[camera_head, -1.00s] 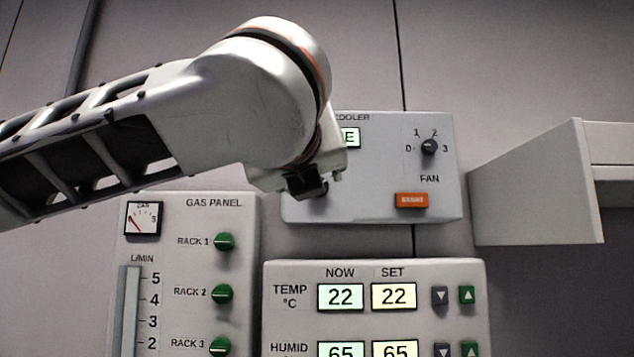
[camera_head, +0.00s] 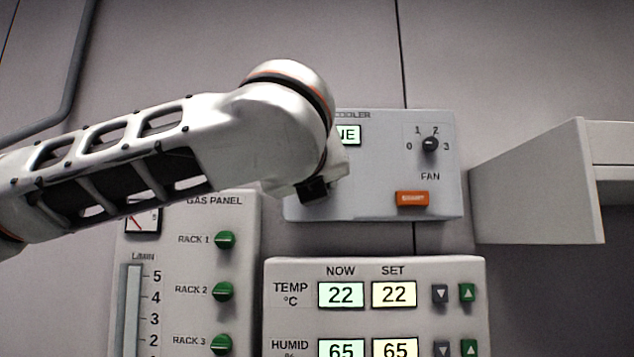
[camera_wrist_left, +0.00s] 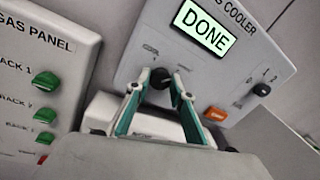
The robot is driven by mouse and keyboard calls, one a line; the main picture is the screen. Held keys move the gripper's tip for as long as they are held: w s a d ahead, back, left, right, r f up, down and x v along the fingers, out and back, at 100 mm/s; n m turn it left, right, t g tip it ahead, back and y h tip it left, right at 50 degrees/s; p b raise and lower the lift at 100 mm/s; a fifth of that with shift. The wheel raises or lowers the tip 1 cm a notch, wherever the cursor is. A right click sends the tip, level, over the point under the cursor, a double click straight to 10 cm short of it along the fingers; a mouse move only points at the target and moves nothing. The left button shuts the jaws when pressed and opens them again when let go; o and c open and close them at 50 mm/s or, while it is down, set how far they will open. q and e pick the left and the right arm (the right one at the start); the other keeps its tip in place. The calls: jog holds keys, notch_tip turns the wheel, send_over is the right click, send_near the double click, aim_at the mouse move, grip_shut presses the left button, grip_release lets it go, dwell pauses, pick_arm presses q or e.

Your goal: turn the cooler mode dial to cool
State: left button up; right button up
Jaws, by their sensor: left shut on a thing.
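The cooler panel (camera_head: 375,190) is a light grey box on the wall, shown in both views. In the left wrist view its display (camera_wrist_left: 204,28) reads DONE. The cooler mode dial (camera_wrist_left: 159,88) is a dark round knob at the lower left of that panel. My left gripper (camera_wrist_left: 161,76) is shut on it, with a teal-lined finger on each side. In the head view my left gripper (camera_head: 313,189) is at the panel's lower left corner and hides the dial. My right gripper is not in view.
On the same panel are a fan dial (camera_head: 429,144) and an orange button (camera_head: 412,198). The gas panel (camera_head: 245,270) with green knobs is at lower left, and the temperature and humidity panel (camera_head: 375,265) is below. A pale shelf (camera_head: 540,190) juts out at right.

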pick_arm(q)
jog(key=shift+d+f+n+t+y+b, duration=0.1)
jog(key=shift+n+t+y+b, duration=0.35)
jog(key=shift+n, duration=2.75)
jog(key=shift+f+n+y+b, duration=0.25)
jog(key=shift+n+b, duration=0.5)
jog(key=shift+n, duration=2.45)
jog(key=shift+d+n+t+y+b, duration=0.1)
jog(key=shift+n+t+y+b, duration=0.3)
jog(key=shift+n, duration=2.8)
jog(key=o, duration=1.1)
jog(key=shift+a, duration=0.1)
jog(key=shift+o, duration=0.2)
jog(key=shift+r, duration=0.1)
